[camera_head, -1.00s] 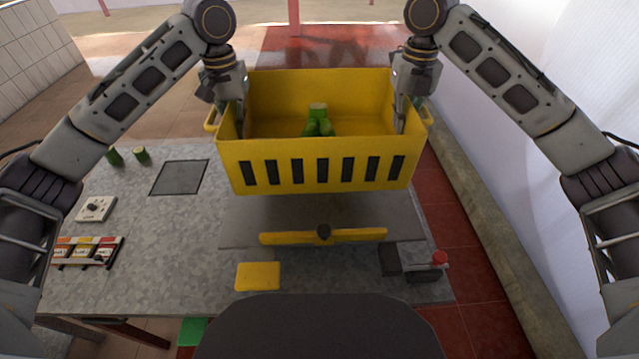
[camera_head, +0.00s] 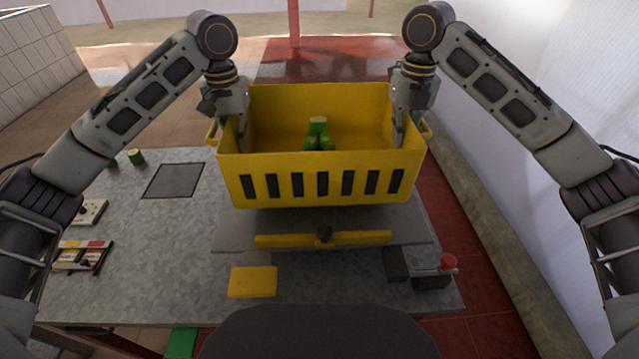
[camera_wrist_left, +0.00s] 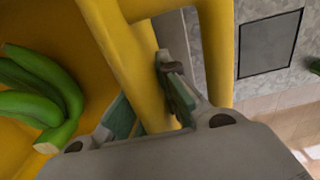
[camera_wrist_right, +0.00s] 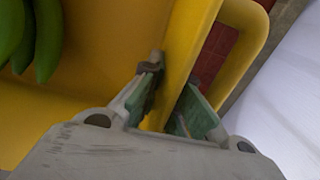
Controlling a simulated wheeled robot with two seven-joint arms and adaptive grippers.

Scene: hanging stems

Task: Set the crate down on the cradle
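The yellow crate (camera_head: 320,160) is held level between my two grippers, with a bunch of green bananas (camera_head: 318,135) inside. My left gripper (camera_head: 241,135) is at the crate's left wall; in the left wrist view its fingers (camera_wrist_left: 158,95) straddle the yellow wall beside the handle. My right gripper (camera_head: 399,130) is at the right wall; in the right wrist view its fingers (camera_wrist_right: 168,100) lie on either side of that wall. The cradle, a grey plate (camera_head: 228,232) with a yellow bar (camera_head: 285,240) at its front, lies below the crate. The crate hides much of it; contact cannot be told.
The grey table holds a yellow block (camera_head: 253,281), a dark square plate (camera_head: 173,180), green stubs (camera_head: 136,157), a colored-label rack (camera_head: 82,257) and a red-knobbed device (camera_head: 448,262). A white wall (camera_head: 530,100) stands at the right.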

